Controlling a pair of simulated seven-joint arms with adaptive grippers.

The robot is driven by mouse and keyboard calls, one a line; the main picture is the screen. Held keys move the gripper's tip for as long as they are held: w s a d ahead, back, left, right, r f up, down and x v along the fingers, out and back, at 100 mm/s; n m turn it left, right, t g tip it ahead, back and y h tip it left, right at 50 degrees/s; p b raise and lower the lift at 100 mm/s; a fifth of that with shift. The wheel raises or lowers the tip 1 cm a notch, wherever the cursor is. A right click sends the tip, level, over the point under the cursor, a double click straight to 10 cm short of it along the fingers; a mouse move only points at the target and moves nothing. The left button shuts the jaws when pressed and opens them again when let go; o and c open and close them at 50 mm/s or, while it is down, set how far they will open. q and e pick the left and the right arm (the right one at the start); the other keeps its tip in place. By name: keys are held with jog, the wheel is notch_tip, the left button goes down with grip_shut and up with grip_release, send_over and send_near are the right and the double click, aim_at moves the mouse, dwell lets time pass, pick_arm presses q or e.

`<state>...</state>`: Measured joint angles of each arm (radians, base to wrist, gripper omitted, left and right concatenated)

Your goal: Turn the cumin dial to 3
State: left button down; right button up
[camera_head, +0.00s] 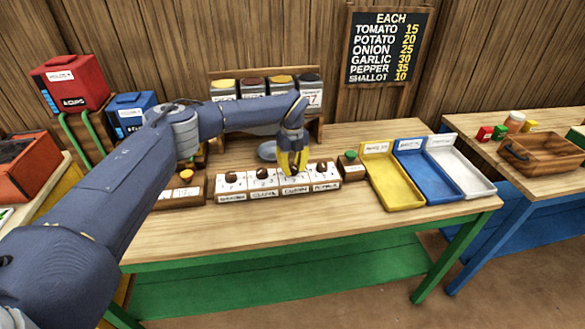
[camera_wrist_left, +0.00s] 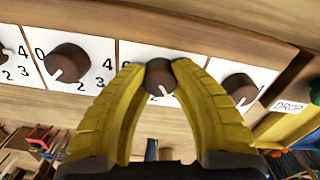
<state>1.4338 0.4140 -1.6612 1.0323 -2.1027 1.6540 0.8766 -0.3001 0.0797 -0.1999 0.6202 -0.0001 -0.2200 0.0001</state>
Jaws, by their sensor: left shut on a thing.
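A row of white dial panels with brown knobs stands on the wooden table. The cumin panel (camera_head: 296,189) is third from the left, and its knob is mostly hidden behind my gripper in the head view. My left gripper (camera_head: 292,173) is over this panel, with its yellow fingers pointing down. In the left wrist view, the fingers are shut on the sides of the cumin dial (camera_wrist_left: 160,78). Its white mark points down, close to the printed 2; the fingers cover most of the other numbers. My right gripper is not in view.
Dials stand on both sides: the clove dial (camera_wrist_left: 67,62) and pepper dial (camera_wrist_left: 240,88). A box with a green button (camera_head: 350,160) sits to the right, then yellow (camera_head: 398,190), blue and white trays. Spice hoppers (camera_head: 253,85) stand behind. The table's front strip is clear.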

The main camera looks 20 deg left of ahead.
aim_at(293, 167)
pick_arm(q)
jog(key=shift+n, duration=0.6)
jog(key=c, duration=0.9)
grip_release()
notch_tip(293, 167, up, 12)
dwell(0.3)
